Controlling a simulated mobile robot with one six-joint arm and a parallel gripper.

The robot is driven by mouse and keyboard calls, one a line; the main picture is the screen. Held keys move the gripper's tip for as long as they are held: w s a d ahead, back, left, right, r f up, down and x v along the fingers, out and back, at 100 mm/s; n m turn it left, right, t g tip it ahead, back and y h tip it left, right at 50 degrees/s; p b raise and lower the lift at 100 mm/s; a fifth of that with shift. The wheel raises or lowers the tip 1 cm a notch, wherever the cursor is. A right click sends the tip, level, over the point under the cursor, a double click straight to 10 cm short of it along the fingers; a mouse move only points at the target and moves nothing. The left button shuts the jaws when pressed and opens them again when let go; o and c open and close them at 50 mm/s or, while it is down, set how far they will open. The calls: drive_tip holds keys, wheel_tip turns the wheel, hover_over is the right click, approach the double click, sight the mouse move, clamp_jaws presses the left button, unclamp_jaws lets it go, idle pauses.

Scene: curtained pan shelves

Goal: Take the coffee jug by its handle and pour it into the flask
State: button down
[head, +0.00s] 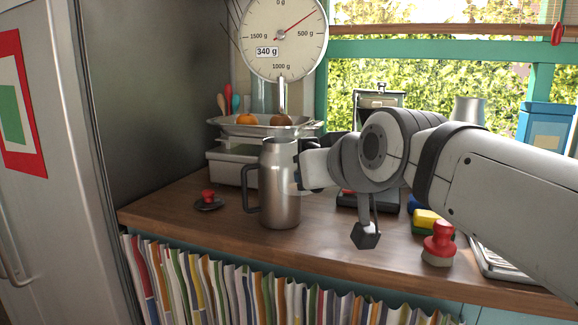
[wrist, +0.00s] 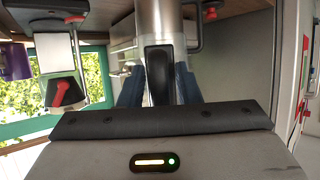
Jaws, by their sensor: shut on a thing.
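The coffee jug (head: 281,190) is a tall brushed-metal vessel, upright, its base on or very near the wooden counter. A black handle (head: 250,190) loops out on its left. My gripper (head: 308,167) is at its right side. In the wrist view, which is upside down, the blue fingers of my gripper (wrist: 158,82) are shut on a broad black handle (wrist: 158,70) beside the metal body (wrist: 158,22). The thin left handle also shows there. A silver necked vessel (head: 468,111) by the window may be the flask; my arm hides its lower part.
A dial scale (head: 283,38) with fruit in its pan stands behind the jug. A black lid with a red knob (head: 208,200) lies left. A red-knobbed stamp (head: 439,242), a yellow-green sponge (head: 425,220) and a blue canister (head: 545,123) are at right. The counter's front edge is close.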

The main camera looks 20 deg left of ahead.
drive_tip(key=shift+s+f+t+b, duration=0.15)
drive_tip(key=shift+f+t+b, duration=0.15)
drive_tip(key=shift+f+b, duration=0.15)
drive_tip(key=shift+r+y+p, duration=0.3)
drive_tip(key=shift+r+p, duration=0.05)
drive_tip(key=shift+p, duration=0.1)
drive_tip(key=shift+r+p, duration=1)
drive_tip(key=shift+r, duration=0.5)
